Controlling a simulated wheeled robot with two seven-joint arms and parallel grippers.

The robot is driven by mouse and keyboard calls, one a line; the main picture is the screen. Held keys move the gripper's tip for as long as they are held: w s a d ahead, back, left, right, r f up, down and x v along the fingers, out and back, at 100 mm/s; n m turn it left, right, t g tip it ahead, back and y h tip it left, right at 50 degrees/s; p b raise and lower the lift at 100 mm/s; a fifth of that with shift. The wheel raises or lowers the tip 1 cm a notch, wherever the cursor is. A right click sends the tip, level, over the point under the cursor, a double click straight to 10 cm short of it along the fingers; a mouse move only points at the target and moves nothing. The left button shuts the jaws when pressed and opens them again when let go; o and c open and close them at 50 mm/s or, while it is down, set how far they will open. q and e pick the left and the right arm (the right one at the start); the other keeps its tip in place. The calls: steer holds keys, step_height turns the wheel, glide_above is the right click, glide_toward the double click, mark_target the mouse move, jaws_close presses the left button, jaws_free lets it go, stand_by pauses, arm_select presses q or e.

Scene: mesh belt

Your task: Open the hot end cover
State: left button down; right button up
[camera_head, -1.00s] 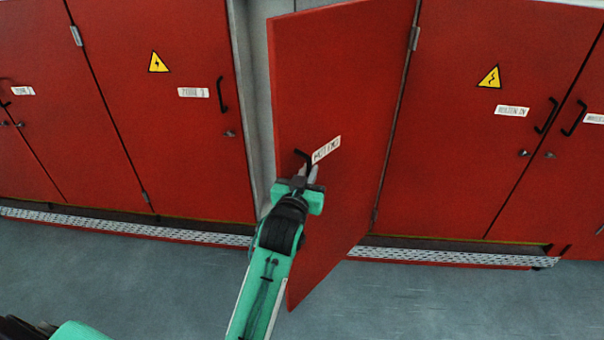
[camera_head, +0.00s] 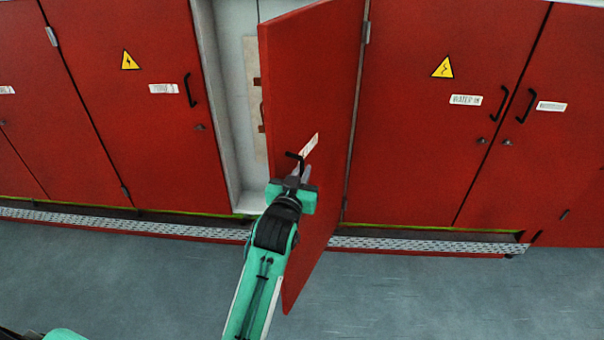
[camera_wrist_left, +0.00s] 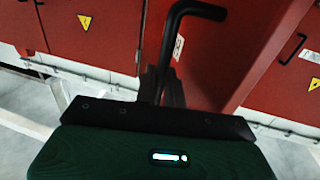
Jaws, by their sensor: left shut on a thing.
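The hot end cover is a red door (camera_head: 310,95), hinged on its right side. It stands swung well out from the cabinet front, with a pale interior (camera_head: 233,100) showing to its left. A white label (camera_head: 309,146) sits beside its black handle (camera_head: 293,156). My left gripper (camera_head: 297,172) is shut on this handle at the door's outer face. In the left wrist view the bent black handle (camera_wrist_left: 190,12) rises from between the fingers (camera_wrist_left: 162,85). The fingers hide part of the handle. My right gripper is not in view.
Closed red doors with black handles stand left (camera_head: 130,110) and right (camera_head: 450,110), some with yellow warning signs. A perforated metal step (camera_head: 420,246) runs along the cabinet foot. The grey floor (camera_head: 430,300) in front is clear.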

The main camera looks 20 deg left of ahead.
arm_select(q)
steer(key=shift+r, duration=0.15)
steer(key=c, duration=1.6)
jaws_free()
steer(key=shift+w, duration=0.1)
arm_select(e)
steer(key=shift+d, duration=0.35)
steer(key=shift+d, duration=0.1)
